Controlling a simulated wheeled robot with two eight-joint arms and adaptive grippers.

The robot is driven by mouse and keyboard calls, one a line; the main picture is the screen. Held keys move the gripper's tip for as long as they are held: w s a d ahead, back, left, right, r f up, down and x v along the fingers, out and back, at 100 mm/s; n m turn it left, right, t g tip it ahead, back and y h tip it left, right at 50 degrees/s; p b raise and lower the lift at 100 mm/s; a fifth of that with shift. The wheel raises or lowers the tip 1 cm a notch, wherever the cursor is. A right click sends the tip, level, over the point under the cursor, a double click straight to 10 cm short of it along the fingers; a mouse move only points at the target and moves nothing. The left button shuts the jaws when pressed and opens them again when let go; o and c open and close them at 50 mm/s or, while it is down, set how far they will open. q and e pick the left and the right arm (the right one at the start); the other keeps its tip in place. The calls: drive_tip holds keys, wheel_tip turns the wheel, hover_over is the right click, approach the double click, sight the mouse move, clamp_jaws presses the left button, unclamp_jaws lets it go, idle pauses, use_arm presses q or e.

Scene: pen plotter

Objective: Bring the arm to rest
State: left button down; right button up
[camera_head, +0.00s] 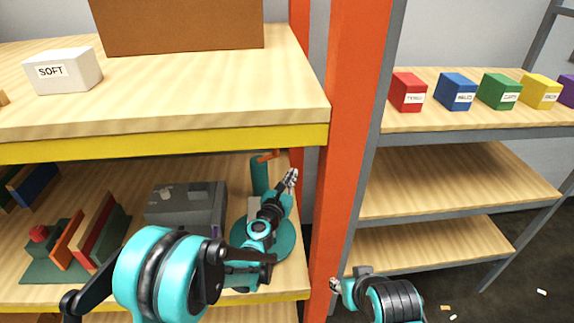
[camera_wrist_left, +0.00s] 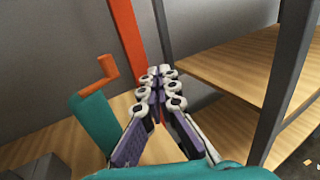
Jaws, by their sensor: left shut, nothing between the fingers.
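My left arm reaches over the lower shelf (camera_head: 140,290) of the rack. Its gripper (camera_head: 291,177) is shut and empty, close to the orange upright (camera_head: 350,140). In the left wrist view the fingertips (camera_wrist_left: 161,72) meet, with nothing between them. A teal post (camera_head: 260,176) with an orange crank stands just left of the gripper, apart from it; it also shows in the left wrist view (camera_wrist_left: 97,125). My right gripper (camera_head: 335,286) is small at the bottom middle, by the upright's foot; its jaws cannot be made out.
A grey machine (camera_head: 185,205) and a rack of coloured boards (camera_head: 88,235) stand on the lower shelf. The upper shelf (camera_head: 200,107) overhangs it, with a white SOFT box (camera_head: 62,71) and a brown box (camera_head: 180,25). Labelled blocks (camera_head: 455,92) line the right shelf; its lower boards are empty.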

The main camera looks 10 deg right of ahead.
use_arm(q)
drive_tip(key=shift+s+d+f, duration=0.1)
drive_tip(key=shift+s+d, duration=0.1)
drive_tip(key=shift+s, duration=0.65)
drive_tip(key=s+a+r+m+g, duration=0.2)
drive_tip(key=s+a+r+m, duration=0.15)
drive_tip(key=s+m, duration=0.35)
drive_tip(key=s+a+r+m+g, duration=0.25)
drive_tip(key=s+a+m, duration=0.2)
drive_tip(key=m, duration=0.55)
drive_tip(key=s+a+f+m+g+y, duration=0.2)
drive_tip(key=s+a+f+m+y, duration=0.2)
drive_tip(key=s+a+m, duration=0.3)
drive_tip(key=s+a+f+m+g+y, duration=0.2)
drive_tip(key=s+a+m, duration=0.4)
drive_tip(key=s+a, duration=0.6)
drive_tip(key=s+f+y, duration=0.1)
drive_tip(key=s+f, duration=0.1)
drive_tip(key=s, duration=0.1)
drive_tip(key=shift+f+m+g+y, duration=0.35)
drive_tip(key=shift+m+y, duration=0.05)
